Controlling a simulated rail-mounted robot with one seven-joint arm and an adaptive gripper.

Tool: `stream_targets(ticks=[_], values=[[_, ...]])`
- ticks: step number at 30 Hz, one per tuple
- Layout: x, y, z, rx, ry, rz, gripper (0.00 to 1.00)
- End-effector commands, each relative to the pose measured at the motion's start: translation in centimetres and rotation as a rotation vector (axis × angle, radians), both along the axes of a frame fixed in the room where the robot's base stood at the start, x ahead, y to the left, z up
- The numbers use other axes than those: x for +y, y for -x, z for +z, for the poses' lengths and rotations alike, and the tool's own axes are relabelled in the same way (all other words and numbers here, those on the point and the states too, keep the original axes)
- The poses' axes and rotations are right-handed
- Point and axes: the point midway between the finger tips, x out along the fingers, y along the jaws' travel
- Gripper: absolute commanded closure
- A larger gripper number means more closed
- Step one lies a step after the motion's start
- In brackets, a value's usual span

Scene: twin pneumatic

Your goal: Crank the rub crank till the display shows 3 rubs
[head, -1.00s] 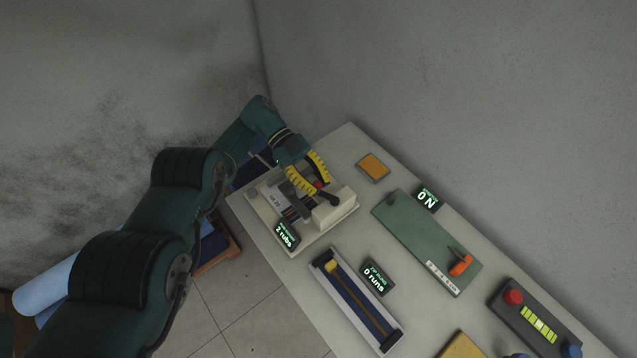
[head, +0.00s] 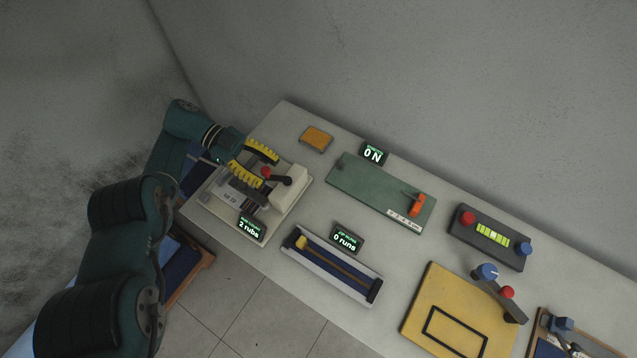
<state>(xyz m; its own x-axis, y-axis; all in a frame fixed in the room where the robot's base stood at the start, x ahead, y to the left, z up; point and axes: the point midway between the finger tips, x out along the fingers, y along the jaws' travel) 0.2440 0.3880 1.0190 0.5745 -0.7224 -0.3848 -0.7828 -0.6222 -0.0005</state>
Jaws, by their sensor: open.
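The rub rig is a cream base (head: 278,223) at the left end of the table, with a cream block (head: 291,185) on it. The rub crank (head: 281,180) is a dark arm with a red knob (head: 266,171) at its left end. The small display (head: 250,228) at the rig's front reads 2 rubs. My gripper (head: 265,168) has yellow-padded fingers. They are open and spread on either side of the red knob; I cannot tell whether they touch it.
A zip-run track (head: 335,268) with a display (head: 347,239) reading 0 runs lies to the right. A green board (head: 375,190) with an orange handle, an orange pad (head: 316,138), a dark button box (head: 490,236) and a yellow plate (head: 462,305) share the table. The wall stands behind.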

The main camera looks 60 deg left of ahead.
Motion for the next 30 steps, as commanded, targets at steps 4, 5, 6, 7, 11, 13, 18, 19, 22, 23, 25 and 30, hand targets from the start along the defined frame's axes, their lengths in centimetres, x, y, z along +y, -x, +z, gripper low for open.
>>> stream_targets(ticks=[4,5,6,7,11,13,18,19,22,23,25,30], values=[[-0.2,0.1,0.2,0.001,0.001,0.045,0.5],[-0.3,0.2,0.2,0.0,0.0,0.054,0.5],[-0.4,0.2,0.2,0.0,0.001,0.068,0.5],[-0.4,0.2,0.1,0.0,0.0,0.078,0.5],[-0.7,0.3,0.0,0.001,-0.002,0.126,0.5],[-0.9,0.4,-0.2,0.001,-0.002,0.158,0.5],[-1.2,0.5,-0.5,0.0,-0.003,0.241,0.5],[-1.2,0.5,-0.8,0.0,-0.004,0.257,0.5],[-1.4,0.5,-1.0,0.001,-0.006,0.305,0.5],[-1.4,0.6,-1.0,0.0,-0.006,0.32,0.5],[-1.5,0.6,-1.1,-0.001,-0.007,0.352,0.5],[-1.7,0.6,-1.0,-0.001,-0.008,0.416,0.5]])
